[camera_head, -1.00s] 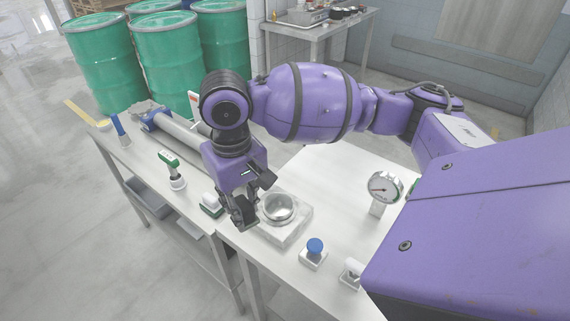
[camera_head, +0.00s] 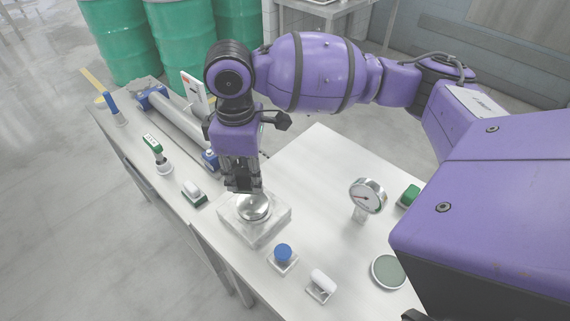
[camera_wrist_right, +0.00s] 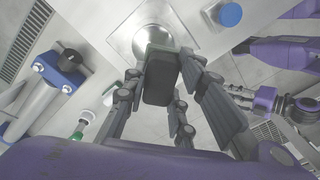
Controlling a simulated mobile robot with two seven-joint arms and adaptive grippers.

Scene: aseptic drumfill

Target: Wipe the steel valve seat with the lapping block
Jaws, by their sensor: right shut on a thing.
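The steel valve seat (camera_head: 254,209) is a shiny round ring and bowl set in a pale square block (camera_head: 262,229) at the table's front left. It also shows behind the fingers in the right wrist view (camera_wrist_right: 127,44). My right gripper (camera_head: 243,186) points down over the back rim of the seat. It is shut on the lapping block (camera_wrist_right: 160,78), a dark, rounded rectangular block between the fingers in the wrist view. The block overlaps the seat's edge there; I cannot tell whether they touch. The fingers hide most of the block in the head view.
A blue knob (camera_head: 283,252) and a white-handled piece (camera_head: 321,283) stand in front of the seat. A dial gauge (camera_head: 367,196) is to the right. A white-and-green piece (camera_head: 193,189) lies left. Bare tabletop (camera_head: 315,165) spreads behind right.

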